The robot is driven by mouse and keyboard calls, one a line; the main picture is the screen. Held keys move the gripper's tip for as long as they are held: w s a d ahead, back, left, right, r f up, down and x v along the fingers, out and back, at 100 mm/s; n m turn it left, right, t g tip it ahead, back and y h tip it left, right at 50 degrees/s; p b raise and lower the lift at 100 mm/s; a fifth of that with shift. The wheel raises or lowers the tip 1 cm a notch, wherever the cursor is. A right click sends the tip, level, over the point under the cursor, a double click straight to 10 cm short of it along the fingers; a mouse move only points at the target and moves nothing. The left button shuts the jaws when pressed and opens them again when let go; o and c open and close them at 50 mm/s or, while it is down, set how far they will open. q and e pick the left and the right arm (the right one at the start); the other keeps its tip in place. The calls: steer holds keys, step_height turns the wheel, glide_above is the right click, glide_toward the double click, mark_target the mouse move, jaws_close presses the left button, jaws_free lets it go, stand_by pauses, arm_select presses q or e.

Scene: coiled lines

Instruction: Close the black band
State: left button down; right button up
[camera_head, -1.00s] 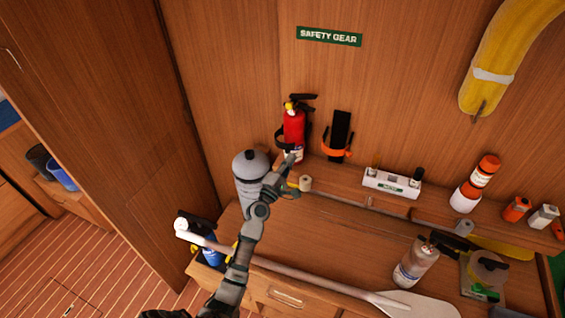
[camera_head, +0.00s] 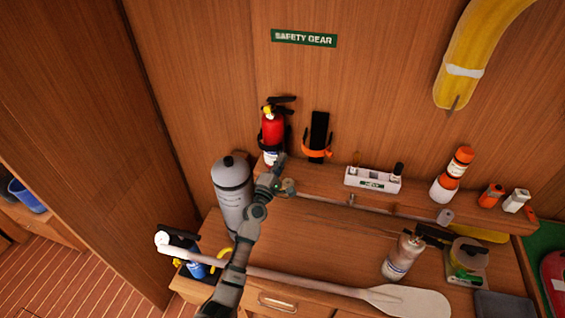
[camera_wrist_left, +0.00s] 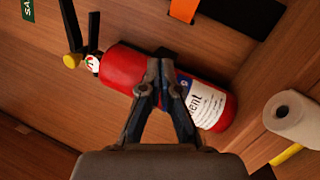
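The red fire extinguisher (camera_head: 273,128) stands upright against the wall at the left end of the shelf. The black band (camera_head: 289,134) shows as dark pieces at the sides of its body; I cannot tell whether its ends meet. My left gripper (camera_head: 279,161) is in front of the extinguisher's lower body. In the left wrist view, the gripper (camera_wrist_left: 160,64) has its fingertips together over the red extinguisher (camera_wrist_left: 125,70), beside its white label. My right gripper is not in view.
An empty orange band on a black holder (camera_head: 318,140) is just right of the extinguisher. A grey cylinder (camera_head: 232,190) stands left of my arm. A white roll (camera_wrist_left: 292,118) is near the gripper. A paddle (camera_head: 405,301) lies across the bench front.

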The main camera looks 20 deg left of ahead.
arm_select(q)
steer(key=shift+w+d+f+b, duration=0.15)
steer(key=shift+w, duration=0.4)
steer(key=shift+w+d+f+b, duration=0.1)
steer(key=shift+w+d+b, duration=0.05)
steer(key=shift+w, duration=0.4)
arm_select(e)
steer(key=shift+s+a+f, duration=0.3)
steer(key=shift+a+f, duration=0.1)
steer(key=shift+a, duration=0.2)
